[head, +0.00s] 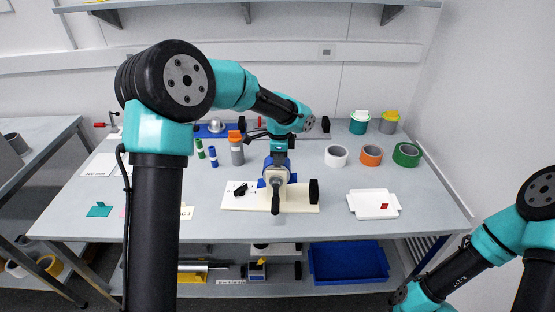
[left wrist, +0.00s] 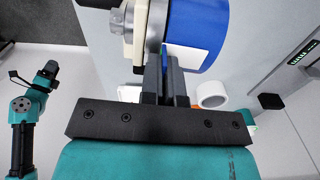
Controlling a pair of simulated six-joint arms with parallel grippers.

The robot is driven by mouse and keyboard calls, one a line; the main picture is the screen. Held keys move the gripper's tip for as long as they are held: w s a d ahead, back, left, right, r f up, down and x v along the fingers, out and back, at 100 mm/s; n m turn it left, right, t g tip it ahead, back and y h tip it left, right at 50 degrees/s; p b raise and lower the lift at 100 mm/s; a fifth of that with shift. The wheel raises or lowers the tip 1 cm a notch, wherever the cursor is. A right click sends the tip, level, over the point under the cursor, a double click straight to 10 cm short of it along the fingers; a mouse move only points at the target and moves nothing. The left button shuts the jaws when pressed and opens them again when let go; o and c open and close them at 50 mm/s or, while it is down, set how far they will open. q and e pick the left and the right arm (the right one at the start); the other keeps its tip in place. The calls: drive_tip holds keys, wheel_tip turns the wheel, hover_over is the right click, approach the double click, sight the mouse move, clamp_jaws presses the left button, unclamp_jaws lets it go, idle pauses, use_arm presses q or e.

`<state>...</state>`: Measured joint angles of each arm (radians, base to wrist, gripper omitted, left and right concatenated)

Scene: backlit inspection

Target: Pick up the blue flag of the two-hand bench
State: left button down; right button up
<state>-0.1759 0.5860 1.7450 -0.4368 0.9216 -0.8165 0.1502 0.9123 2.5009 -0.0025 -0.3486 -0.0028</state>
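The bench is a cream board (head: 301,197) on the grey table, with a blue round part (head: 277,161), a metal fitting with a dark handle and a black block on it. The blue round part is large in the left wrist view (left wrist: 203,30), beside my fingers. I cannot make out a separate blue flag for certain. My left gripper (left wrist: 165,72) is at the blue part, its two dark fingers close together with a narrow gap. Whether they hold anything is unclear. My right arm is at the lower right of the head view; its fingers are not clear.
A white tray (head: 366,210) with a red piece lies right of the board. White (head: 336,156), orange (head: 371,155) and green (head: 406,155) tape rolls stand behind it. An orange-capped bottle (head: 236,153) stands behind left. A blue bin (head: 348,263) is below. The front right tabletop is clear.

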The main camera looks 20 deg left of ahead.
use_arm(q)
drive_tip(key=shift+r, duration=0.15)
drive_tip(key=shift+r, duration=1.45)
drive_tip(key=shift+s+r, duration=0.2)
drive_tip(key=shift+r, duration=0.05)
drive_tip(key=s+d, duration=0.2)
drive_tip(key=s, duration=0.5)
drive_tip(key=s+d+r, duration=0.1)
drive_tip(key=s+d, duration=0.2)
drive_tip(key=s, duration=0.4)
drive_tip(key=shift+s+d+r, duration=0.15)
drive_tip(key=shift+s, duration=0.2)
drive_tip(key=shift+r, duration=2.5)
